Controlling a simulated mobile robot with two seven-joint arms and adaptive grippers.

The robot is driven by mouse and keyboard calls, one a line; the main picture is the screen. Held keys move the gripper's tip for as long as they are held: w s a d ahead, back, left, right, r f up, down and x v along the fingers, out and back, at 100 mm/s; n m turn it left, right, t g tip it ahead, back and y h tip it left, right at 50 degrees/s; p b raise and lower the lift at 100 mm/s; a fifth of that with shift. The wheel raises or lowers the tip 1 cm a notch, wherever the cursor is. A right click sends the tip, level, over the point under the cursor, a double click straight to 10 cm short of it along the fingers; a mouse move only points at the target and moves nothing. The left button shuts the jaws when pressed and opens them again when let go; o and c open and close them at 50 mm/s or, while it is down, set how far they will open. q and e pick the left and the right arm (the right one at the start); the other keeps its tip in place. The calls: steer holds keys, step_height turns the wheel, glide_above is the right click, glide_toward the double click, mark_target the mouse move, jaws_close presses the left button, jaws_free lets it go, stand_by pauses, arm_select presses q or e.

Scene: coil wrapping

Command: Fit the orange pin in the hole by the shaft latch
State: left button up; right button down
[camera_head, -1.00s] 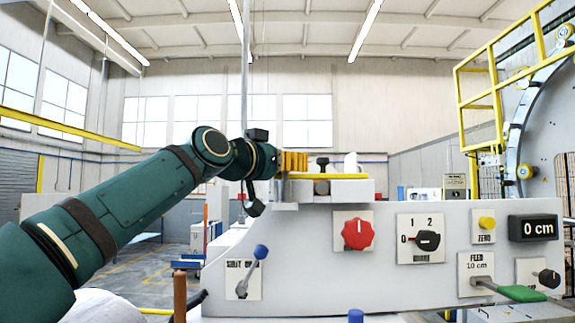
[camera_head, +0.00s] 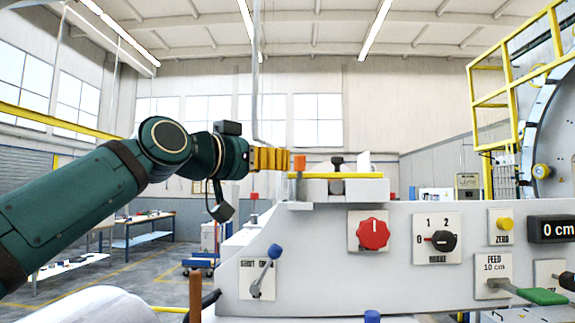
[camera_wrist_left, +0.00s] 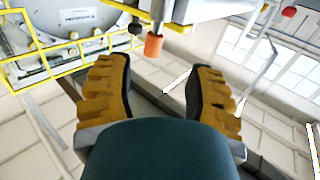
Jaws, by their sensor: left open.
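The orange pin (camera_head: 299,162) stands upright at the left end of the machine's top, its orange head above a grey stem. I cannot tell how deep its lower end sits in a hole. In the left wrist view the pin head (camera_wrist_left: 153,46) lies just beyond the fingertips, between their lines, untouched. My left gripper (camera_head: 287,160), with yellow ridged fingers, is level with the pin head and just left of it. In the wrist view the gripper (camera_wrist_left: 158,66) is open and empty. A black knob (camera_head: 337,161), perhaps the shaft latch, stands right of the pin. My right gripper is out of view.
A yellow bar (camera_head: 350,175) runs along the machine top. The grey front panel (camera_head: 320,255) carries a red knob (camera_head: 373,233), a mode switch (camera_head: 443,241) and a blue-tipped lever (camera_head: 274,251). A brown post (camera_head: 195,290) stands lower left.

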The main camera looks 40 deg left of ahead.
arm_select(q)
steer(key=s, duration=0.3)
steer(key=shift+s+d+r, duration=0.1)
steer(key=shift+d+r, duration=0.05)
steer(key=shift+d, duration=0.2)
stand_by(0.4)
